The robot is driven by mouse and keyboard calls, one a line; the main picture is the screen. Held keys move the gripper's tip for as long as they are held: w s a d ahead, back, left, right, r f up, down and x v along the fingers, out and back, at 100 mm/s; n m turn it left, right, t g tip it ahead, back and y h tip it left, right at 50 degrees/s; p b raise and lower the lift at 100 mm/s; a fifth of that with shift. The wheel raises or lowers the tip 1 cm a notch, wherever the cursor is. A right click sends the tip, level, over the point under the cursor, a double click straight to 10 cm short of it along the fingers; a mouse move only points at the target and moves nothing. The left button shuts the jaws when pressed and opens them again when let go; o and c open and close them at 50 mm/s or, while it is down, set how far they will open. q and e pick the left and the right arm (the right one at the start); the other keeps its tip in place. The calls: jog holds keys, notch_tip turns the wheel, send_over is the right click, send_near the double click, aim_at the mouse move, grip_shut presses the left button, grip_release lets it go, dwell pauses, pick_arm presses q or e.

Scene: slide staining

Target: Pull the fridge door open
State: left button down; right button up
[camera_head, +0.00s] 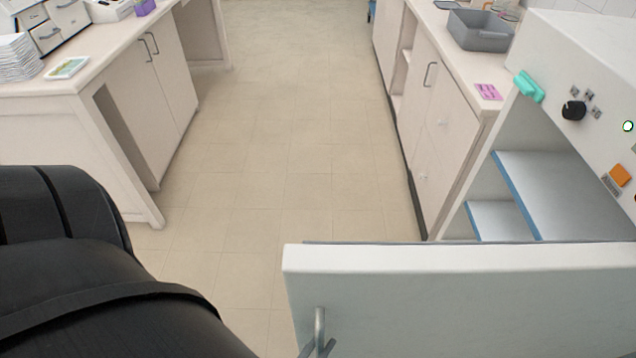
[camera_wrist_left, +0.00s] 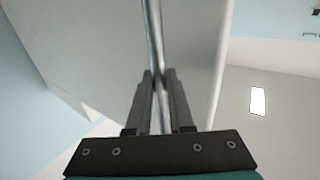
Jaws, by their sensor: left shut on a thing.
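The white fridge door (camera_head: 450,295) stands swung out from the fridge (camera_head: 590,50), across the lower right of the head view. Its metal bar handle (camera_head: 319,326) shows near the door's left edge. My left gripper (camera_head: 318,350) is at this handle, mostly cut off by the bottom edge. In the left wrist view the fingers of my left gripper (camera_wrist_left: 160,85) are shut around the handle bar (camera_wrist_left: 155,35), with the door's face (camera_wrist_left: 100,40) behind. The fridge interior shows open, with blue-edged shelves (camera_head: 560,190). My right gripper is not in view.
A right-hand counter (camera_head: 450,40) carries a grey bin (camera_head: 480,30) and a pink card (camera_head: 488,92). A left-hand bench (camera_head: 100,65) has a stack of paper (camera_head: 18,58) on it. The tiled floor (camera_head: 290,130) between them is clear.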

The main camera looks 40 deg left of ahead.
pick_arm(q)
jog(key=c, duration=0.8)
grip_release()
jog(key=shift+d, duration=0.15)
jog(key=shift+s, duration=0.2)
jog(key=s+b, duration=0.2)
jog(key=s, duration=1.2)
jog(key=shift+s+d+b, duration=0.35)
jog(key=shift+s, duration=0.05)
